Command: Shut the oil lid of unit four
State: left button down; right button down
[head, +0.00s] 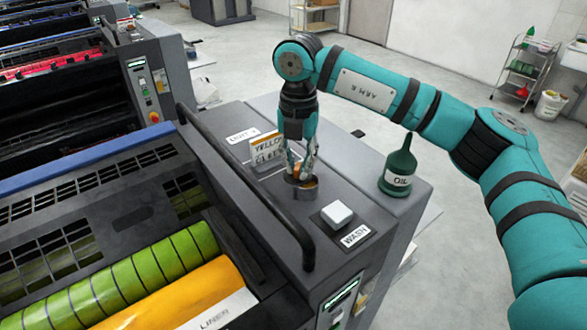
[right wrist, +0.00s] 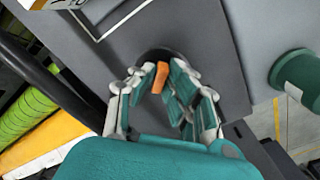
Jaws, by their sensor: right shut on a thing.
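My right gripper (head: 300,177) reaches down onto the unit's grey top, over the round oil filler (head: 306,191). The filler has a dark rim, with orange-brown showing inside. In the right wrist view, the fingers of my right gripper (right wrist: 160,82) are closed around an orange tab (right wrist: 158,77), which stands above the dark round opening. The tab appears to belong to the oil lid; the fingers hide most of the lid, so I cannot tell how far it is tilted. My left gripper is not in view.
A green oil can (head: 399,168) stands right of the filler. A white wash button block (head: 337,214) sits in front of it. A dark handrail (head: 245,185) runs along the left. The unit label's (head: 243,136) number is hard to read.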

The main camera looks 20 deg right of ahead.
aim_at(307, 177)
jog(key=m, duration=0.1)
jog(key=m+b, duration=0.1)
jog(key=m, duration=0.1)
jog(key=d+m+b, duration=0.1)
jog(key=shift+s+m, duration=0.3)
jog(key=shift+s, duration=0.05)
jog(key=shift+s+d+r+m+b, duration=0.15)
jog(key=shift+m+b, duration=0.1)
jog(key=shift+m, duration=0.3)
jog(key=shift+s+f+m+b, duration=0.1)
jog(key=shift+m+b, duration=0.1)
jog(key=shift+m, duration=0.4)
jog(key=shift+s+d+r+m+b, duration=0.15)
jog(key=shift+m+b, duration=0.1)
jog(key=shift+m, duration=0.3)
jog(key=shift+f, duration=0.1)
jog(key=c, duration=1.4)
grip_release()
jog(key=shift+o, duration=0.2)
notch_tip(307, 177, up, 12)
